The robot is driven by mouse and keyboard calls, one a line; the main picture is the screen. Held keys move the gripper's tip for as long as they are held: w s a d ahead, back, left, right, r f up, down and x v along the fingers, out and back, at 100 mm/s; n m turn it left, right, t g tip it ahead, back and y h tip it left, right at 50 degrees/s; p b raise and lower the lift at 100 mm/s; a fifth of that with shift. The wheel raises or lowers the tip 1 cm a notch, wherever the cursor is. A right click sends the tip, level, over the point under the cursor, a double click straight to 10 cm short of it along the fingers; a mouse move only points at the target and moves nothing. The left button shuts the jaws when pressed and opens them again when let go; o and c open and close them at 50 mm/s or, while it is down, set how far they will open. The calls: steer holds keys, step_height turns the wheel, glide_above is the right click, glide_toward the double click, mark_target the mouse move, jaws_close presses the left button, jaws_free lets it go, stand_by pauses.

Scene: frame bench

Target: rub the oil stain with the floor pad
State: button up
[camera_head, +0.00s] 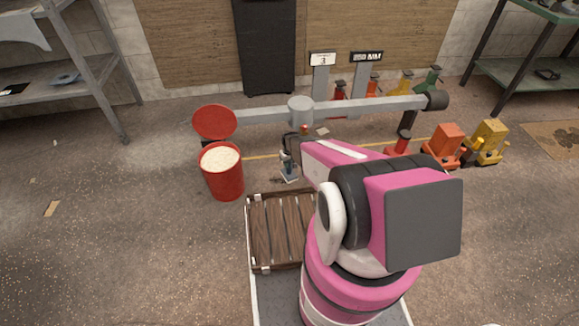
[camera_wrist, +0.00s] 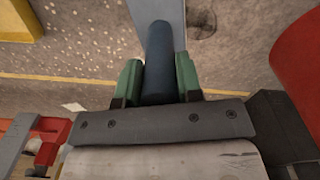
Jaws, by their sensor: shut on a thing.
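My gripper (camera_wrist: 157,80) has green fingers shut on the dark blue handle (camera_wrist: 158,55) of the floor pad. The pad's grey-blue plate (camera_wrist: 176,10) lies beyond the handle at the top of the wrist view. A dark round smudge, which looks like the oil stain (camera_wrist: 203,24), is on the floor just right of the plate. In the head view my gripper (camera_head: 288,163) is low near the floor, with the pale pad (camera_head: 289,179) below it. I cannot tell whether the pad touches the floor. My arm hides part of the floor to the right.
A red drum of pale granules (camera_head: 224,178) stands left of the gripper. A wooden slatted deck (camera_head: 279,232) is in front. Orange (camera_head: 447,142) and yellow (camera_head: 487,140) machines stand at right. A grey beam (camera_head: 370,106) crosses behind. Open floor lies at left.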

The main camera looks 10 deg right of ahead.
step_height(320, 180, up, 2)
steer(key=shift+r, duration=0.45)
